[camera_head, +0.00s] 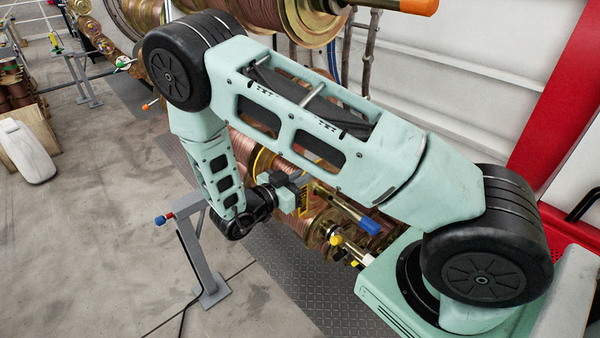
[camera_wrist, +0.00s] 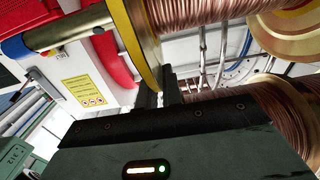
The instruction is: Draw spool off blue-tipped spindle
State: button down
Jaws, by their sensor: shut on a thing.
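The blue-tipped spindle (camera_head: 370,226) points toward the lower right in the head view. In the wrist view its blue tip (camera_wrist: 15,47) is at the upper left, with the bare metal rod running into the spool. The spool has copper-coloured wire (camera_wrist: 185,38) and a yellow-rimmed flange (camera_wrist: 135,45). The spool still surrounds the rod. My gripper (camera_wrist: 163,88) is shut on the rim of this flange, from below in the wrist view. In the head view my gripper (camera_head: 300,188) is beside the spool (camera_head: 240,152), which my arm partly hides.
An orange-tipped spindle (camera_head: 418,6) with a large spool is above. A yellow-tipped spindle (camera_head: 337,240) is just below the blue one. A grey stand (camera_head: 203,265) stands left of my wrist. Another copper spool (camera_wrist: 285,115) is close at the right in the wrist view.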

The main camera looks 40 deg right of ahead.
jog(key=s, duration=0.7)
jog(key=shift+d+r+p, duration=0.15)
jog(key=shift+r+p, duration=0.15)
jog(key=shift+p, duration=0.05)
dwell(0.4)
jog(key=s, duration=0.9)
jog(key=shift+d, duration=0.2)
dwell(1.1)
jog(key=shift+s+r, duration=0.1)
jog(key=s+p, duration=0.2)
jog(key=s, duration=0.6)
jog(key=shift+s+d+m, duration=0.15)
jog(key=shift+s+m, duration=0.2)
jog(key=shift+m, duration=0.05)
dwell(0.9)
jog(key=shift+r, duration=0.1)
